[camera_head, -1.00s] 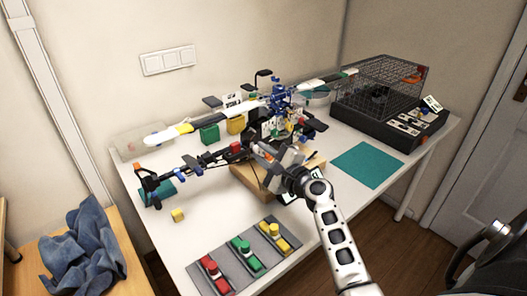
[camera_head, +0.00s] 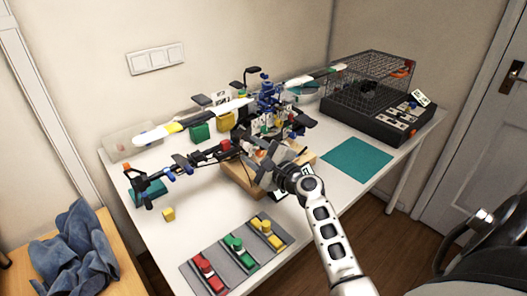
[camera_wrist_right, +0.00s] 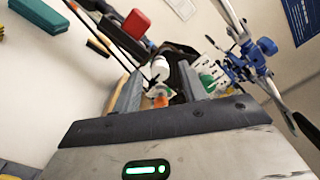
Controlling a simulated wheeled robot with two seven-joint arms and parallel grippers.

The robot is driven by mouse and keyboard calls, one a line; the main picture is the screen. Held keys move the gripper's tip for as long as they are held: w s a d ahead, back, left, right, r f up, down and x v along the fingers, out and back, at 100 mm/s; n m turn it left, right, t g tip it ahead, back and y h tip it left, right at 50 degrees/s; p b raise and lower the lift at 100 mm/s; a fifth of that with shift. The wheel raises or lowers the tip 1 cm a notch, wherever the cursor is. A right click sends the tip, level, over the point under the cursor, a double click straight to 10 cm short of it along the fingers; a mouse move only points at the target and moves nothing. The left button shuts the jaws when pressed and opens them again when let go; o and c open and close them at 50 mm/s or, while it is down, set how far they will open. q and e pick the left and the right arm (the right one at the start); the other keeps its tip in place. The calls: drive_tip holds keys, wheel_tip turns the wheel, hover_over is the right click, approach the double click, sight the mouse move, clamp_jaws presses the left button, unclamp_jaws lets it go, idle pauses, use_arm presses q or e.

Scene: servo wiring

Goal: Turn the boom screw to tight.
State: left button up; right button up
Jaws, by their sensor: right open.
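The model helicopter stands on a wooden block (camera_head: 239,178), with its dark tail boom (camera_head: 190,162) reaching left. My right gripper (camera_head: 264,155) is at the body end of the boom. In the right wrist view its two grey fingers (camera_wrist_right: 158,82) are apart. A white cylinder (camera_wrist_right: 160,68) and a small orange part (camera_wrist_right: 160,99) show between them. I cannot tell whether the fingers touch either one. The boom screw cannot be picked out for certain; the gripper hides much of that area in the head view. My left gripper is not in view.
A black base with a wire cage (camera_head: 368,85) stands at the back right. A teal mat (camera_head: 357,160) lies before it. A grey tray (camera_head: 221,246) with red, green and yellow pieces is at the front.

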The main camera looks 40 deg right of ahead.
use_arm(q)
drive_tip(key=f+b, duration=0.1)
drive_tip(key=b, duration=0.1)
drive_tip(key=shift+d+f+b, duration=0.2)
drive_tip(key=shift+b, duration=0.15)
use_arm(e)
drive_tip(key=s+d, duration=0.1)
drive_tip(key=s, duration=1.4)
drive_tip(key=shift+s, duration=0.4)
drive_tip(key=shift+d, duration=0.1)
